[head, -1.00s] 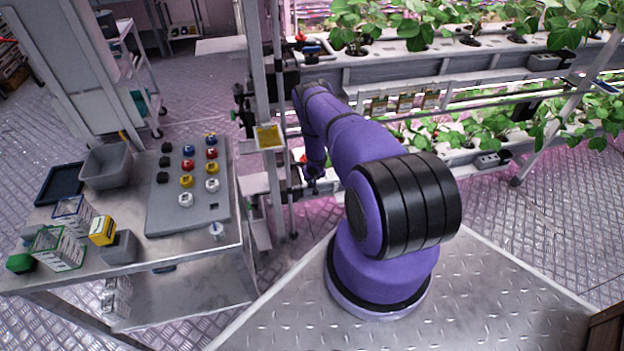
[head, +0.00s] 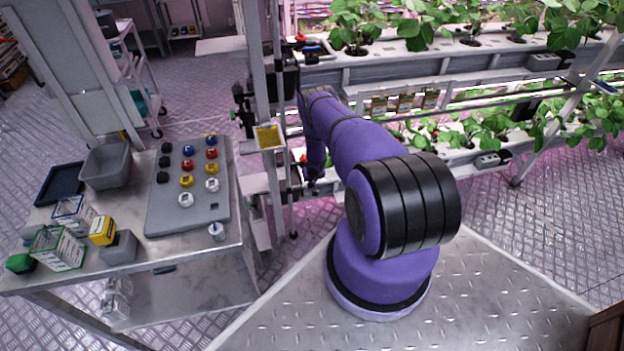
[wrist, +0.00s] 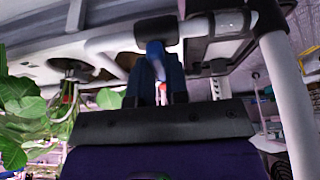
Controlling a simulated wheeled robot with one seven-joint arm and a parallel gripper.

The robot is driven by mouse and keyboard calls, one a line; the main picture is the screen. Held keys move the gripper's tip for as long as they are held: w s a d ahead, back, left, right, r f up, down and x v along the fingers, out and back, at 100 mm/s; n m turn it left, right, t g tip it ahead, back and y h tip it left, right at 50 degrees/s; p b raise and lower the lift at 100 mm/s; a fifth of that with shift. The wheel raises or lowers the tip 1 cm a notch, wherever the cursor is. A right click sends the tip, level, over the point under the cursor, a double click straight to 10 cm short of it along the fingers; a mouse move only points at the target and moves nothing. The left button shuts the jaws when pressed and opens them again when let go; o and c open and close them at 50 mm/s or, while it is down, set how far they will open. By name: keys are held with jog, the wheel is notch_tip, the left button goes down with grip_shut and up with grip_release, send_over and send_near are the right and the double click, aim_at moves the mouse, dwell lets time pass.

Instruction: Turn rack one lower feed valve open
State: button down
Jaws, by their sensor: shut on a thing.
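The rack's lower feed valve shows in the wrist view as a blue lever handle (wrist: 156,52) below a dark fitting on a pale pipe. My gripper (wrist: 156,88) has its two dark fingers on either side of this handle and is shut on it. The handle points down between the fingers. In the head view my purple arm reaches down to the lower left end of the rack (head: 440,75). There the gripper and the lower valve are mostly hidden by my arm and the rack post, so how far the handle is turned is unclear.
A second blue valve handle (head: 312,48) sits at the upper level. A rack post with a yellow tag (head: 268,137) stands close left of my arm. A metal cart (head: 205,258) with a button panel (head: 160,215) is left. Leafy plants (wrist: 20,115) hang near the wrist.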

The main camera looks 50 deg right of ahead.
jog(key=shift+d, duration=0.1)
jog(key=shift+s+d+n+t+y, duration=0.15)
jog(key=shift+n+y, duration=0.25)
jog(key=shift+n, duration=0.6)
jog(key=shift+w+a+n+t+y, duration=0.15)
jog(key=shift+n+y, duration=0.25)
jog(key=shift+n, duration=0.6)
jog(key=n, duration=0.1)
jog(key=n+y, duration=0.1)
jog(key=n, duration=0.1)
jog(key=n+y, duration=0.1)
jog(key=n, duration=0.1)
jog(key=shift+d, duration=0.25)
jog(key=n, duration=0.2)
jog(key=n+g+y, duration=0.1)
jog(key=n, duration=0.2)
jog(key=shift+d+y, duration=0.15)
jog(key=shift+y, duration=0.15)
jog(key=shift+w+d+n+g+y, duration=0.1)
jog(key=shift+n+g+y, duration=0.4)
jog(key=shift+n, duration=1.4)
jog(key=c, duration=1.1)
grip_release()
